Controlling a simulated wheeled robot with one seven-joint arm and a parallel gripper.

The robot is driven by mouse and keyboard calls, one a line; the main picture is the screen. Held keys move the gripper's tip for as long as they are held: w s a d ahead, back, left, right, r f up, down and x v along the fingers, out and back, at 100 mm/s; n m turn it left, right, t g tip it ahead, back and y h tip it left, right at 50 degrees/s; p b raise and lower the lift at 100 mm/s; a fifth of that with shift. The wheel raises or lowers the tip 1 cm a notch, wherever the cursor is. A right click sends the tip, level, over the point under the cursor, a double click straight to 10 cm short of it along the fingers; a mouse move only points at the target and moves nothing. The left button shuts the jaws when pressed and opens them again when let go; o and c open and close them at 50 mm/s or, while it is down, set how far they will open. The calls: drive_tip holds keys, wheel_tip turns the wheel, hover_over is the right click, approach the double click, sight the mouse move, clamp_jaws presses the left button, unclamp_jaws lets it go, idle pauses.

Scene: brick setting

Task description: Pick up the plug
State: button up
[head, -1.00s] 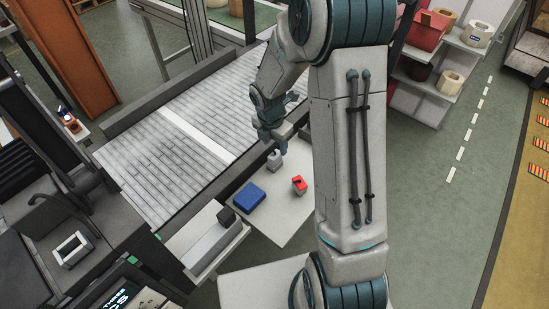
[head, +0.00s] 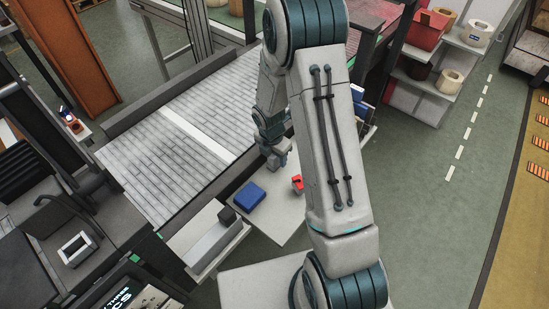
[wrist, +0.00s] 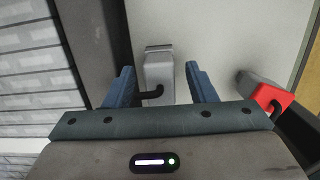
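A light grey plug-like block (wrist: 158,72) with a short black hooked piece stands on the pale table in the wrist view. My gripper (wrist: 159,75) is open, with one blue finger on each side of this block and gaps between them. A second plug-like piece, red and grey (wrist: 278,97), lies to the right, outside the fingers. Its red part (head: 297,183) also shows in the head view, partly covered by my arm. In the head view my gripper (head: 277,161) is low over the table, and the grey block is largely hidden there. Which piece is the named plug I cannot tell.
A blue box (head: 249,195) sits on the pale table (head: 272,222) left of the red piece. A grey conveyor (head: 165,150) runs behind and to the left. A white tray unit (head: 213,240) stands at the table's left end.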

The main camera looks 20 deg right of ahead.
drive_tip(key=c, duration=1)
drive_tip(key=shift+r, duration=0.15)
